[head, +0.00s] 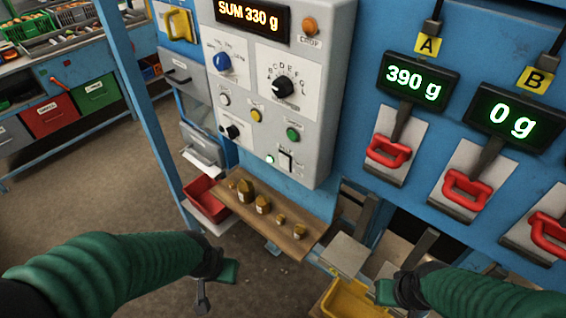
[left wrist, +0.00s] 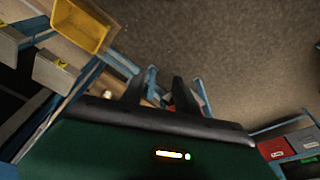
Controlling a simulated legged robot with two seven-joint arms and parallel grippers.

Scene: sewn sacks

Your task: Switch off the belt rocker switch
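The grey control panel (head: 268,90) hangs on the blue frame in the head view. A small rocker switch (head: 286,160) sits near its bottom edge under a tiny label that I cannot read clearly. My left gripper (head: 214,286) is below and left of the panel, well apart from the switch. In the left wrist view its two dark fingers (left wrist: 160,92) stand apart with nothing between them. My right gripper (head: 393,292) is low at the right, away from the panel; its fingers are unclear.
A wooden shelf (head: 265,220) with several brass weights juts out below the panel. A red bin (head: 207,200) is left of it. A yellow bin (head: 350,300) is below, near my right gripper. Red-handled clamps (head: 388,151) hang at right under scale displays. Open floor lies left.

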